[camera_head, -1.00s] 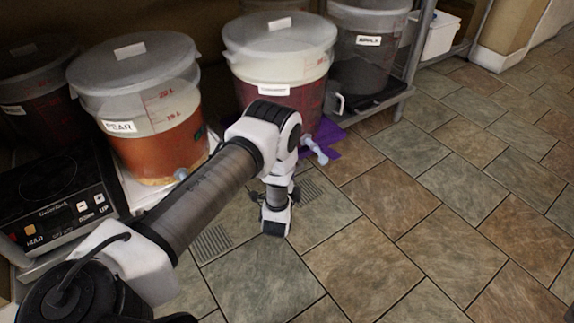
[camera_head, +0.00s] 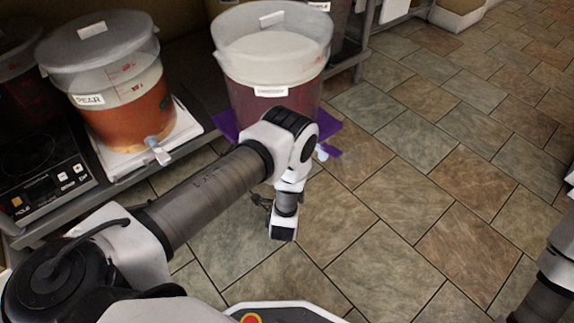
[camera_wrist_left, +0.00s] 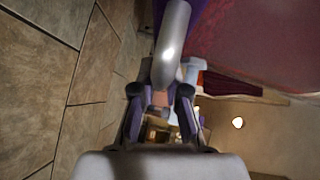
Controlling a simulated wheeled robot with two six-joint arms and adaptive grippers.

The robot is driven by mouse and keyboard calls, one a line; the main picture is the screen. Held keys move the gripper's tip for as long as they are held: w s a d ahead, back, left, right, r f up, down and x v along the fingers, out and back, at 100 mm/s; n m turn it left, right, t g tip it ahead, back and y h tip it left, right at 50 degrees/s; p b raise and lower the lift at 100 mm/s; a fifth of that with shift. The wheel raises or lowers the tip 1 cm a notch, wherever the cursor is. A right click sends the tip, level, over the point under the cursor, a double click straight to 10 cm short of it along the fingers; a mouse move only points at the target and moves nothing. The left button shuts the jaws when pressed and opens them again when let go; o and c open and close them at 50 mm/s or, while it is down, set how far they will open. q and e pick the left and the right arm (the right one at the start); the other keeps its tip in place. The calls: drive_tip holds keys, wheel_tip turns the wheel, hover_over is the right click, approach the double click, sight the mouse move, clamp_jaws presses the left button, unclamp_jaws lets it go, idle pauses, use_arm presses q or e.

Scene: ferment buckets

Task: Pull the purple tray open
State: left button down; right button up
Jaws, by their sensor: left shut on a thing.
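The purple tray (camera_head: 329,131) juts out past the shelf edge, over the floor. A lidded clear bucket (camera_head: 271,60) of dark red liquid stands on it. My left arm hides the tray's front middle. My left gripper (camera_wrist_left: 160,93) is shut on a rounded metal bar (camera_wrist_left: 172,42), seemingly the tray's handle. In the head view the gripper is mostly hidden behind its own wrist.
The PEAR bucket (camera_head: 128,105) with a spigot stands on a white tray (camera_head: 186,127) at left. A black hot plate (camera_head: 38,178) is beside it. A shelf leg (camera_head: 364,38) stands behind the purple tray. Tiled floor (camera_head: 430,150) to the right is clear.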

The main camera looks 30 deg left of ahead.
use_arm(q)
drive_tip(key=shift+d, duration=0.1)
idle(0.3)
drive_tip(key=c, duration=1.2)
unclamp_jaws()
drive_tip(key=shift+s, duration=0.15)
drive_tip(key=v, duration=1.1)
drive_tip(key=shift+s+d+r, duration=0.1)
drive_tip(key=shift+s+d, duration=0.05)
drive_tip(key=shift+s, duration=0.2)
